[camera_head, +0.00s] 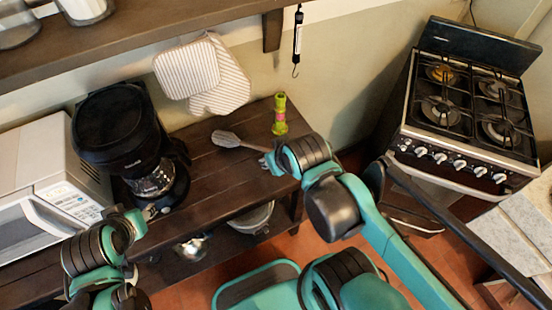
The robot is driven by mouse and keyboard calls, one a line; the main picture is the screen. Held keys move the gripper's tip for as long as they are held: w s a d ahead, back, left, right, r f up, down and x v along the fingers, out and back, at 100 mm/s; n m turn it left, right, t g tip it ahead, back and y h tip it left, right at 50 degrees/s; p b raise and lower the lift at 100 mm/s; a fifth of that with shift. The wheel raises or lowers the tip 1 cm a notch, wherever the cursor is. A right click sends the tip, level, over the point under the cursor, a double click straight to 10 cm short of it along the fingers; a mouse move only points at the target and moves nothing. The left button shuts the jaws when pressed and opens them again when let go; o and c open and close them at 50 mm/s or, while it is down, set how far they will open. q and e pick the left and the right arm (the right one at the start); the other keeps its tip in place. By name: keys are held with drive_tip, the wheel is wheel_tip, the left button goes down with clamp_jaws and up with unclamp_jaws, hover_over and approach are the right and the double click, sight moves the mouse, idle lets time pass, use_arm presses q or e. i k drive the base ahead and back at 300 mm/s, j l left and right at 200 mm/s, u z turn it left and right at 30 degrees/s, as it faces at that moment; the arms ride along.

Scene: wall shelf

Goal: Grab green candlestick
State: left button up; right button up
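The green candlestick (280,113) stands upright on the dark wooden table near its right end, close to the wall. My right gripper (266,162) is over the table's front right part, in front of the candlestick and a little to its left. It is apart from the candlestick. Its fingers are small and partly hidden by my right wrist, so I cannot tell whether they are open. My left arm is at the lower left, in front of the microwave and coffee maker. Its fingers cannot be made out.
A grey spatula (228,139) lies left of the candlestick, its handle reaching toward my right gripper. A coffee maker (118,130) and white microwave (45,180) stand on the left. Oven mitts (188,68) hang behind. A wall shelf (120,35) is above. A stove (465,110) stands right.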

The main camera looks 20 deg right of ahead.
sight(279, 129)
drive_tip(key=i+l, duration=0.1)
drive_tip(key=l, duration=0.45)
drive_tip(key=i+l, duration=0.1)
drive_tip(key=l, duration=0.4)
drive_tip(key=i+l, duration=0.1)
drive_tip(key=l, duration=0.45)
drive_tip(key=u, duration=0.05)
